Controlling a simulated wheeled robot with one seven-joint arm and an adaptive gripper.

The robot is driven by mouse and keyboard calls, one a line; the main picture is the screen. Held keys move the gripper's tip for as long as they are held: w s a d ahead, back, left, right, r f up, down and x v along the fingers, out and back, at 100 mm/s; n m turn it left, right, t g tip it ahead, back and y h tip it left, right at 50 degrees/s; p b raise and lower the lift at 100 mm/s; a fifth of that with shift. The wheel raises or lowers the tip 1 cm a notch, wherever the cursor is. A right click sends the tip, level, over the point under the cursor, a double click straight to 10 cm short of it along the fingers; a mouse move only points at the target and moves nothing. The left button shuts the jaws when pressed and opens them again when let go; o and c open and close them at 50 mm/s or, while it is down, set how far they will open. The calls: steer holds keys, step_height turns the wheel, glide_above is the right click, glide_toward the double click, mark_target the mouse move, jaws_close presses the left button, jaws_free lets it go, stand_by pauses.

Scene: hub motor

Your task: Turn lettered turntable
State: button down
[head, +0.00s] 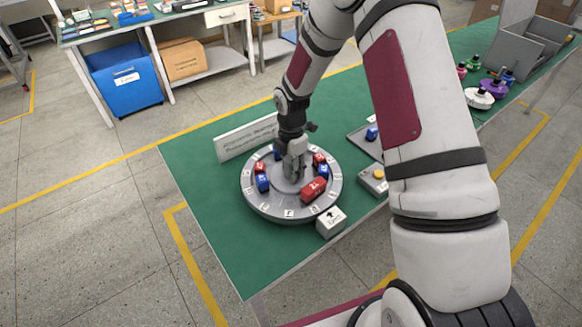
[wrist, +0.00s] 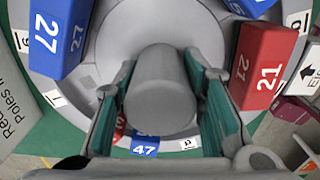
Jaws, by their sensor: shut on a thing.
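The grey round turntable (head: 262,207) lies on the green table, with white lettered labels around its rim. Red and blue numbered blocks stand around it; the red block 21 (wrist: 262,68) and the blue block 27 (wrist: 60,35) show in the wrist view. My gripper (head: 293,172) points down over the middle of the turntable. In the wrist view my gripper (wrist: 163,105) has its two fingers on either side of the grey central knob (wrist: 160,85) and is shut on it. The blue block 47 (wrist: 145,146) shows beyond the knob, between the fingers.
A white block with an arrow (head: 331,222) stands at the turntable's front right edge. A white sign (head: 232,143) stands behind it. The green table's front left (head: 226,245) is clear.

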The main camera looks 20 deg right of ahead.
steer(key=shift+n, duration=0.9)
steer(key=c, duration=1)
jaws_free()
step_height(320, 180, up, 12)
steer(key=shift+f, duration=0.15)
